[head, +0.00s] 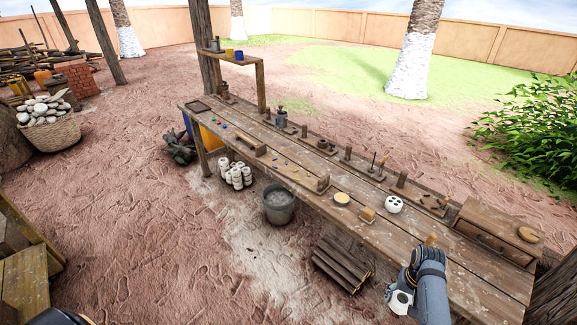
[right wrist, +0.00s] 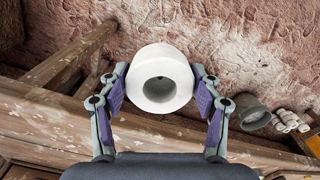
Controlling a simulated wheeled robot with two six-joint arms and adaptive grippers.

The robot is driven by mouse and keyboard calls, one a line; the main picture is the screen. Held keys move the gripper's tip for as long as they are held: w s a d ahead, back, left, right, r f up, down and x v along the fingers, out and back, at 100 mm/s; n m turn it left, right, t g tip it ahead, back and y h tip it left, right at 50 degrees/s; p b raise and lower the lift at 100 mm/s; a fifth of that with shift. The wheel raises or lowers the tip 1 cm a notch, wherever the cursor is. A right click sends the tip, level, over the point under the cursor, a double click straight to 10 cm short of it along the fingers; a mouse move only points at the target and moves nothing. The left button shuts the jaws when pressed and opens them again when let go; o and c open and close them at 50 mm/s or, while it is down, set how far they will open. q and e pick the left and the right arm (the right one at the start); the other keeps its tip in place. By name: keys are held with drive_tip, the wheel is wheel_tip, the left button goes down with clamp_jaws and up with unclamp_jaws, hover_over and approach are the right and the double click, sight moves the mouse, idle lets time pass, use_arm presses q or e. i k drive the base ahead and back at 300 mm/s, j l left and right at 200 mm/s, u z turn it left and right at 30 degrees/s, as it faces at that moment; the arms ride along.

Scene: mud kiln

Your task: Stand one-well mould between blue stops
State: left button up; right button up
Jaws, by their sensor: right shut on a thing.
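My right gripper (head: 404,288) is at the lower right, by the bench's near edge. In the right wrist view its two fingers (right wrist: 160,92) are shut on the one-well mould (right wrist: 160,62), a white round block with a single dark hole facing the camera. The mould's white body also shows in the head view (head: 400,302), partly covered by the gripper. My left gripper is not in view.
A white block with several holes (head: 394,204) stands on the bench near a round tan disc (head: 342,198) and a small wooden block (head: 367,214). Pegs and tools line the back edge. A grey bucket (head: 279,204) and stacked white cylinders (head: 238,176) stand on the ground in front.

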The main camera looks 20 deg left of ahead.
sight(279, 164)
drive_tip(key=i+j+u, duration=0.2)
drive_tip(key=u, duration=0.25)
drive_tip(key=i+j+u, duration=0.2)
drive_tip(key=u, duration=0.2)
